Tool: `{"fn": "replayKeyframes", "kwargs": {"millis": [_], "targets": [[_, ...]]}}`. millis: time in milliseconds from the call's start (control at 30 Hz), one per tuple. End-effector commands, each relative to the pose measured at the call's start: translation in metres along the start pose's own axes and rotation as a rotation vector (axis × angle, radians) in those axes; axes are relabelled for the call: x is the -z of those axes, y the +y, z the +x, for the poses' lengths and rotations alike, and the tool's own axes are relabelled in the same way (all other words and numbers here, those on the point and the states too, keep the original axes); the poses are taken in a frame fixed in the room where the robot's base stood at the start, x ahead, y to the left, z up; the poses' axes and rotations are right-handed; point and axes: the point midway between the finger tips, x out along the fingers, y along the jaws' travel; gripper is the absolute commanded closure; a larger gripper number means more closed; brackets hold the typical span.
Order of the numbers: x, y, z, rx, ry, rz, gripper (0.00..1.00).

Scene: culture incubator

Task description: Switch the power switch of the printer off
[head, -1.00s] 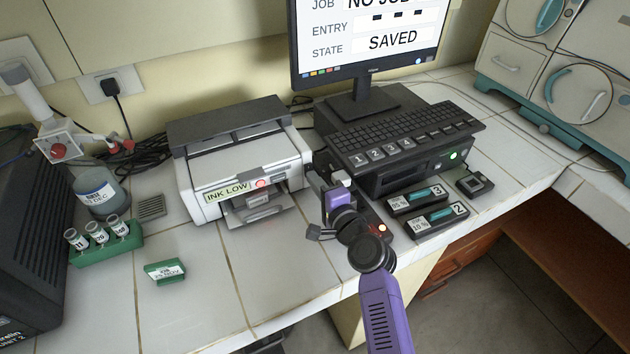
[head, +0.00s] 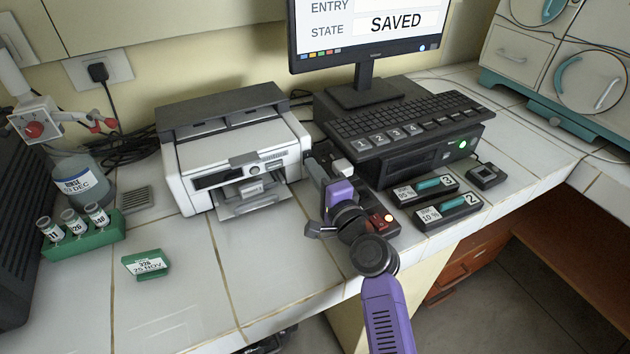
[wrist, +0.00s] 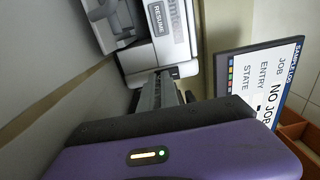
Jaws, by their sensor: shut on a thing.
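The white and grey printer (head: 240,160) stands on the tiled counter, its front display (head: 214,179) dark and blank. My gripper (head: 316,164) is at the printer's right side, its fingers pointing toward the back. In the wrist view the closed fingers (wrist: 160,92) reach to the printer's side (wrist: 150,55), by its RESUME button. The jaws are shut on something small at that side. It appears to be the power switch, but the fingers and the gripper body hide it.
A dark unit with a keyboard (head: 405,125) and a monitor (head: 365,40) stand close on the right. A small box with a lit red switch (head: 385,218) sits beside my wrist. A green vial rack (head: 85,238) and a green box (head: 146,264) are at left.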

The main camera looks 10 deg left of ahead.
Motion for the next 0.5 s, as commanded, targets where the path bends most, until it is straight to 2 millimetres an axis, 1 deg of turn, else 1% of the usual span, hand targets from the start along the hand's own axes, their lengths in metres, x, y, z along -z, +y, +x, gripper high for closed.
{"fn": "replayKeyframes", "kwargs": {"millis": [33,267,367,500], "targets": [[0.000,-0.008,0.005,0.008,0.003,-0.002,1.00],[0.000,-0.007,0.002,0.005,0.003,-0.002,1.00],[0.000,-0.006,-0.007,0.005,0.004,-0.003,1.00],[0.001,-0.005,-0.030,0.002,0.004,-0.004,1.00]]}}
